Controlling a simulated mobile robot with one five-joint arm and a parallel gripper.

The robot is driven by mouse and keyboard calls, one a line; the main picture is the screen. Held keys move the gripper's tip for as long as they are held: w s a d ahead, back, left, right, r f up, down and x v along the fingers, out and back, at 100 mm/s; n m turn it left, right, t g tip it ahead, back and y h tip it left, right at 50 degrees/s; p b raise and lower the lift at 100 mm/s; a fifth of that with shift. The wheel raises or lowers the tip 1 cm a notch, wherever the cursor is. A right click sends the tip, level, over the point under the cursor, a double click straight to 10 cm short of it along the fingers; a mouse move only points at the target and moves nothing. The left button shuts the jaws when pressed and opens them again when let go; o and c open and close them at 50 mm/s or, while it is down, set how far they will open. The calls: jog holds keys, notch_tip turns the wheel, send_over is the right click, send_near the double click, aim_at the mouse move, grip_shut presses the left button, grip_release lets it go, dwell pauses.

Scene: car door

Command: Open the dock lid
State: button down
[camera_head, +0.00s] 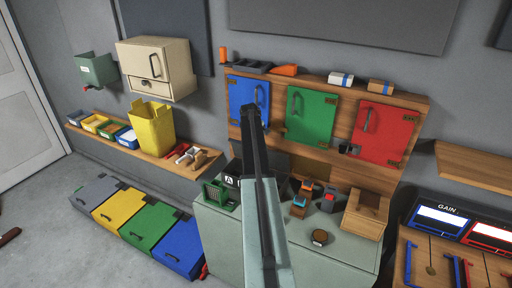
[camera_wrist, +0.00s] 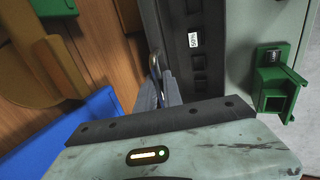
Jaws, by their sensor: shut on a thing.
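In the wrist view, my gripper (camera_wrist: 168,92) is shut on a thin metal loop handle (camera_wrist: 155,64). The handle stands beside a dark grey box (camera_wrist: 203,45) with a small white label; I cannot tell for sure whether this is the dock lid or whether it is raised. A dark box with a white mark (camera_head: 231,181) shows in the head view, partly behind my arm. A small green open-fronted holder (camera_wrist: 273,86) is right of the dark box in the wrist view; it also shows in the head view (camera_head: 220,197). My gripper is hidden by my arm in the head view.
Blue (camera_head: 240,92), green (camera_head: 311,116) and red (camera_head: 383,132) cabinet doors are above the pale bench (camera_head: 330,253). Small orange and dark items and a wooden box (camera_head: 366,212) stand on the bench. Coloured floor bins (camera_head: 150,226) lie left; open floor is in front of them.

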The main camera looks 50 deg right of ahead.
jog(key=shift+w+d+r, duration=0.3)
jog(key=shift+w+d, duration=0.2)
jog(key=shift+d, duration=0.1)
jog(key=shift+w, duration=0.1)
